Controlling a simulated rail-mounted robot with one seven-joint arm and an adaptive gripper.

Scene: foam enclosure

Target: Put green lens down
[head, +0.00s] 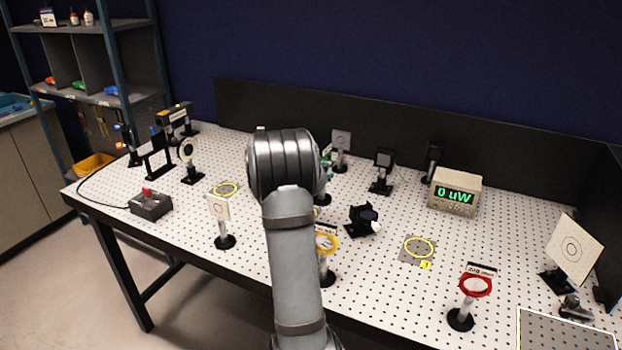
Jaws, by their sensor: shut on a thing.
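My arm (290,230) rises through the middle of the head view and ends in a thick rounded wrist. My gripper is hidden behind it, so its jaws do not show. A small part of the green lens (327,158) shows just right of the wrist, with a post and dark base below it. The rest is covered by my arm, and I cannot tell whether its base touches the table.
The perforated table (380,290) holds a yellow-ringed lens (326,243), a red-ringed lens (475,286) and a power meter (455,193) reading 0 uW. Yellow circles mark a plate on the left (226,189) and one on the right (419,248); both look empty.

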